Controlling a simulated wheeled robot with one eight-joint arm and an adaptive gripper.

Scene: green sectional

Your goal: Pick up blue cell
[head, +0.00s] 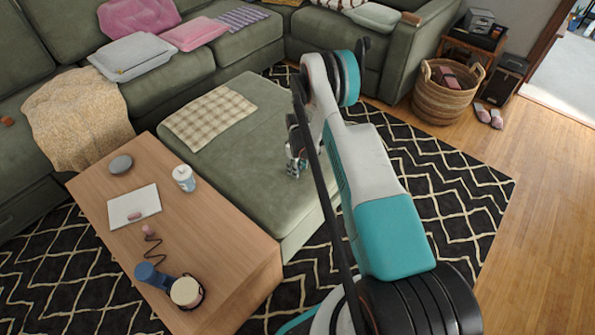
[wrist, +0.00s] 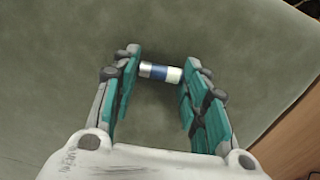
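The blue cell (wrist: 159,73) is a small cylinder with a dark blue band and pale ends, seen in the wrist view. It lies on its side over the green ottoman cushion, lengthwise across the gap between my fingertips. My gripper (wrist: 162,66) is spread wide around the cell, with one finger near each end. I cannot tell whether the fingers touch it. In the head view my gripper (head: 296,155) is low over the green ottoman (head: 240,155), and the cell cannot be made out there.
A wooden coffee table (head: 215,225) stands left of the ottoman, holding a white bottle (head: 184,178), a white tablet-like slab (head: 134,206) and blue-and-cream headphones (head: 186,291). A checked cloth (head: 210,117) lies on the ottoman. A wicker basket (head: 440,103) stands at the back right.

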